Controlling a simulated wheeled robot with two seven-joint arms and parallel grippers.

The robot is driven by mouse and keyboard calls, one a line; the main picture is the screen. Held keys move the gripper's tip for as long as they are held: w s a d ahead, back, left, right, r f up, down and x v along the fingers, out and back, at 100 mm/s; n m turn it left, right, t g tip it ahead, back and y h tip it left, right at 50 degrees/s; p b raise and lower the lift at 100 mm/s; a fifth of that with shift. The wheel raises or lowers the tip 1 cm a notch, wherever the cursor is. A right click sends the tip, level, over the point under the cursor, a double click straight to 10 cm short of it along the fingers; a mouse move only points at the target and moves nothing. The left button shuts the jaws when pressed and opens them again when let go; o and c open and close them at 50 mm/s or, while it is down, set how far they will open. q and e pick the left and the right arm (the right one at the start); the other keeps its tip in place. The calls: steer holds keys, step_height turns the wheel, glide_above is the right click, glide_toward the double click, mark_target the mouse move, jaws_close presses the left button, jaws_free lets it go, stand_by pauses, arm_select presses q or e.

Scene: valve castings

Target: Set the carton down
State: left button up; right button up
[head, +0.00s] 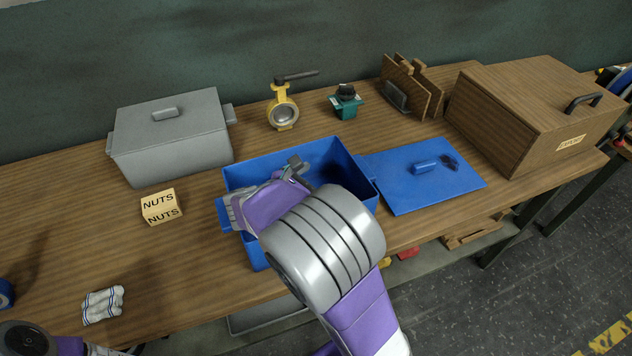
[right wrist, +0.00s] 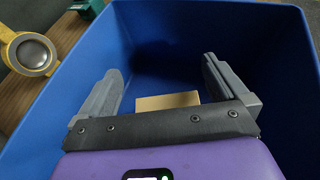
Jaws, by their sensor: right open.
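My right gripper (head: 262,187) reaches down into the open blue bin (head: 345,160). In the right wrist view the two grey fingers of the gripper (right wrist: 162,70) stand wide apart inside the blue bin (right wrist: 190,30). A plain tan carton (right wrist: 168,101) shows low between the fingers, partly hidden by the gripper's dark front edge; neither finger visibly presses it. In the head view my gripper and arm hide this carton. Another small tan carton marked NUTS (head: 161,207) stands on the bench left of the bin. Part of my left arm shows at the bottom left; its fingers are not clear.
A blue lid (head: 412,190) lies right of the bin. A grey lidded box (head: 170,140), yellow valve (head: 282,108), teal valve (head: 346,102), wooden rack (head: 412,85) and wooden box (head: 520,115) stand behind. A striped cloth (head: 103,305) lies front left.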

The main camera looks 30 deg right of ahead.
steer(key=p+v, duration=0.3)
steer(key=v, duration=0.9)
steer(key=shift+p, duration=0.4)
